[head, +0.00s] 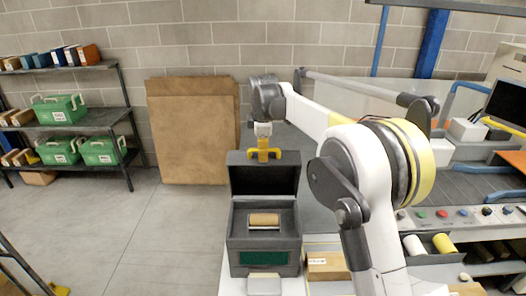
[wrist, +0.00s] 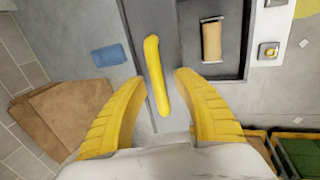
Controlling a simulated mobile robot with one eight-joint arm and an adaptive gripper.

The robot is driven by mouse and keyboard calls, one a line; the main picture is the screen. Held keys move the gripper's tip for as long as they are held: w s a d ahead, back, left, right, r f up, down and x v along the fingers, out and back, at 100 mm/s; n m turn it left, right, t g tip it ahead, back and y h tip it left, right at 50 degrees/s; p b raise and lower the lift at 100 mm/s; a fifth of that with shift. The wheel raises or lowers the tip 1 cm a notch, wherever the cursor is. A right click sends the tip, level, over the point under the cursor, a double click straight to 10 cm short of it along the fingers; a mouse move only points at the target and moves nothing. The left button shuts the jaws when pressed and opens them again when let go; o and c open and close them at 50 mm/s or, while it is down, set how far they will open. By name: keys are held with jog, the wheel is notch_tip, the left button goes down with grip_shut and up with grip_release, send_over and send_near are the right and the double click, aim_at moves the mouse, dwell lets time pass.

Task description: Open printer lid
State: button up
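The printer (head: 290,243) is a dark grey box on the light stand in the middle of the head view. Its lid (head: 264,181) stands up at the back, raised from the body. A brown roll (head: 264,219) lies in the exposed bay; it also shows in the wrist view (wrist: 211,42). My gripper (head: 263,152) is over the lid's top edge. In the wrist view, a yellow handle bar (wrist: 155,62) lies between my two yellow fingers, with a visible gap on each side. My gripper (wrist: 158,78) is open there and holds nothing.
A conveyor with buttons (head: 442,213) is at the right. Shelves with green crates (head: 60,110) stand at the left. Brown panels (head: 193,130) lean on the back wall. A small brown box (head: 328,265) sits beside the printer.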

jog(key=v, duration=1.2)
jog(key=s+d+f+m+t+b, duration=0.1)
jog(key=s+d+f+m+b, duration=0.4)
jog(key=s, duration=0.3)
jog(key=s+d+f+m+t+b, duration=0.1)
jog(key=s+d+f+m+b, duration=0.25)
jog(key=s+d+b, duration=0.45)
jog(key=s+d+f+m+b, duration=0.2)
jog(key=s+f+m+b, duration=0.1)
jog(key=s+f, duration=0.4)
jog(key=s+d+f+m+t+b, duration=0.1)
jog(key=s+d+f+m+b, duration=0.1)
jog(key=s+f, duration=0.6)
jog(key=s+d+f+m+t+b, duration=0.1)
jog(key=s+f+m+b, duration=0.3)
jog(key=f, duration=0.7)
jog(key=s+b, duration=0.2)
jog(key=s, duration=0.2)
jog(key=shift+d+f+b, duration=0.2)
jog(key=shift+d+b, duration=0.15)
jog(key=shift+d, duration=0.05)
